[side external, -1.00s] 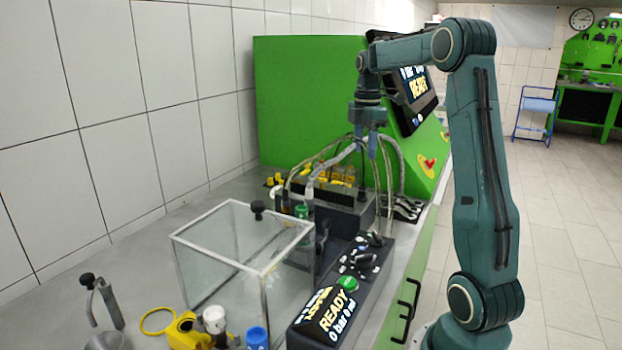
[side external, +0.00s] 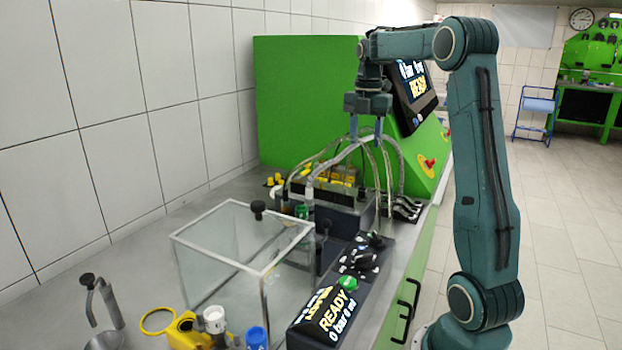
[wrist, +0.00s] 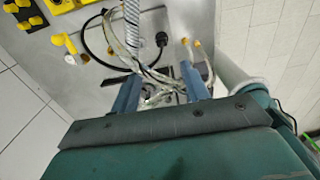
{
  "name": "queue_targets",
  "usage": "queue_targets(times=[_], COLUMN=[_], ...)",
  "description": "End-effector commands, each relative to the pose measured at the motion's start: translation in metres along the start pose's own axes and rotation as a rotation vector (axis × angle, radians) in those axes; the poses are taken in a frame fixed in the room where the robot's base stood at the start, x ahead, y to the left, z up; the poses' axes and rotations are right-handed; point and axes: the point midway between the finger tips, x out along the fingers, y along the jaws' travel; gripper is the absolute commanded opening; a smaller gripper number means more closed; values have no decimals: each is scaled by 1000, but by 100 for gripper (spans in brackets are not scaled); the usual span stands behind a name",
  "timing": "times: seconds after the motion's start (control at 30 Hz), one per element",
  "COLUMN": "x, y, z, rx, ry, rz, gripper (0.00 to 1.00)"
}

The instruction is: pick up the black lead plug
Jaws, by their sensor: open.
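My gripper (side external: 366,138) is open and points down above the tubes and leads of the bench in the side view. Its two blue fingers also show in the wrist view (wrist: 160,72), spread apart with tubes and leads seen between and beyond them. A small round black piece (wrist: 162,39), which looks like the black lead plug, lies beyond the fingertips in the wrist view, apart from them. A black cable (wrist: 86,42) curves to its left. I cannot make out the plug for sure in the side view.
Clear hoses (side external: 398,165) arch close around my fingers. A green cabinet (side external: 300,95) with a tilted screen (side external: 412,92) stands behind. A clear tank (side external: 215,260) and a console (side external: 325,312) reading READY stand in front.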

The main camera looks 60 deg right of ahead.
Motion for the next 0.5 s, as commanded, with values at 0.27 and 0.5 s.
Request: queue_targets(times=[0.27,0.5], x=[36,69], y=[-1,-1], z=[-1,-1], rx=[1,2], ry=[3,3], rz=[-3,-3], gripper=[45,45])
